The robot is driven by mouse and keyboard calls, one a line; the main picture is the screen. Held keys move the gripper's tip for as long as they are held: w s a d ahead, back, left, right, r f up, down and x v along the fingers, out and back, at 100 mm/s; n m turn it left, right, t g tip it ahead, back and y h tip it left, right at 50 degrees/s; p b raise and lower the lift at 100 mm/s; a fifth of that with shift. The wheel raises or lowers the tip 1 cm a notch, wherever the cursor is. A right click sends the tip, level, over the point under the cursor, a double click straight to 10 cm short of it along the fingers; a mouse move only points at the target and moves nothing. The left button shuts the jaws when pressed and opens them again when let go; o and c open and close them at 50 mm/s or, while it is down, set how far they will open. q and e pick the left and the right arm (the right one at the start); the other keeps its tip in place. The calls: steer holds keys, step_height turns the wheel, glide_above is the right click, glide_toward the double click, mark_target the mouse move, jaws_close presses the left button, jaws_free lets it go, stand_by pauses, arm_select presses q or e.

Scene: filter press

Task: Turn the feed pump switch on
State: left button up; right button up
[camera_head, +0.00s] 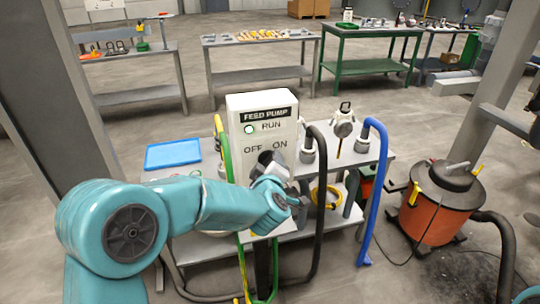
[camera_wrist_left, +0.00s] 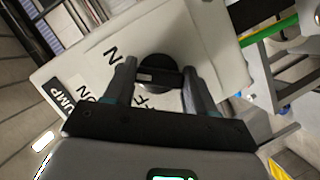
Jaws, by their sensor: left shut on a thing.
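The white feed pump box (camera_head: 262,108) stands on the grey table, with a black FEED PUMP label, a RUN lamp (camera_head: 249,129) that looks pale green, and OFF and ON marks. The dark round switch knob (camera_wrist_left: 160,70) is on its front face. My left gripper (camera_head: 274,165) is at this face and covers much of the knob in the head view. In the left wrist view, the fingers of my left gripper (camera_wrist_left: 160,84) are shut on the knob from both sides. Which mark the knob points at is hard to tell. My right gripper is not in view.
A blue tray (camera_head: 172,154) lies left of the box. Green and yellow hoses (camera_head: 222,145), a black hose (camera_head: 322,190) and a blue hose (camera_head: 377,190) hang close by. An orange vacuum (camera_head: 438,215) stands on the floor at the right. Workbenches line the back.

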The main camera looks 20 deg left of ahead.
arm_select(q)
steer(key=shift+m+g+p, duration=0.3)
steer(key=shift+m+p, duration=0.1)
steer(key=shift+p, duration=0.35)
steer(key=o, duration=1)
steer(key=shift+o, duration=0.2)
steer(key=b+v, duration=0.2)
steer(key=v, duration=1.4)
steer(key=shift+d, duration=0.25)
steer(key=shift+s+f, duration=0.1)
